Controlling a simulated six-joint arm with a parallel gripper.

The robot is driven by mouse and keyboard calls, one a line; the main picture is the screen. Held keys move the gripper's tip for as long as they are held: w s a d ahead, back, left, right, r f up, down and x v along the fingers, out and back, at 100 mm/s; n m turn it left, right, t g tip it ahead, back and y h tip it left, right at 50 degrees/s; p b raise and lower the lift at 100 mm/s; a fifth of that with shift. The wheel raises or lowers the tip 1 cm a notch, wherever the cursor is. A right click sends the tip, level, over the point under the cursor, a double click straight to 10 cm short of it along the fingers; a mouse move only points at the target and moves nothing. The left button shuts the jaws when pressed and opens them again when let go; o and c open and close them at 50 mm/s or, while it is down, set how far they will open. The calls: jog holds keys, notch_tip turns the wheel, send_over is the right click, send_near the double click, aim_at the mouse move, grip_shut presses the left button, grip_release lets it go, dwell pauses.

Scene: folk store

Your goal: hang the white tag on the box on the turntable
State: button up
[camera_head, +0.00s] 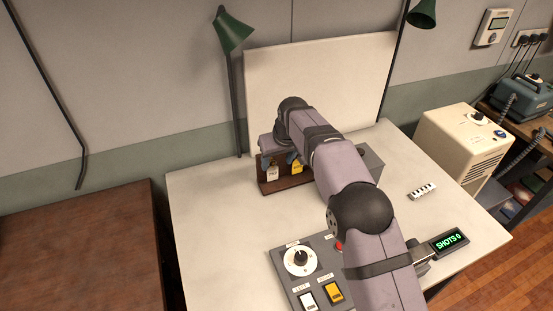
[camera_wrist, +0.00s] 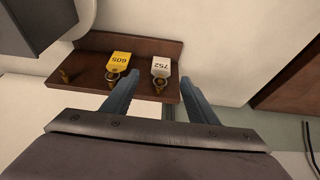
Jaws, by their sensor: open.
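The white tag (camera_wrist: 161,67), marked 752, hangs from a brass hook on the brown wooden rack (camera_wrist: 95,40). It also shows in the head view (camera_head: 272,173). My gripper (camera_wrist: 159,80) is open, with its blue-grey fingers apart; in the wrist view the white tag lies between the fingertips, not visibly touched. A yellow tag (camera_wrist: 119,58), marked 605, hangs beside it; it is partly covered by my gripper in the head view (camera_head: 297,167). A grey block (camera_head: 371,165) shows behind my arm.
A control panel (camera_head: 281,263) with a dial and switches is at the table's front. A white backdrop (camera_head: 350,75) stands behind. A small striped strip (camera_head: 422,191) and a SHOTS 0 display (camera_head: 450,242) are on the right. The table's left front (camera_head: 210,240) is clear.

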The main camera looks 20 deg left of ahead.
aim_at(273, 171)
jog(key=shift+p+x, duration=1.65)
jog(key=shift+x, duration=1.95)
jog(key=shift+a, duration=0.15)
jog(key=c, duration=1.1)
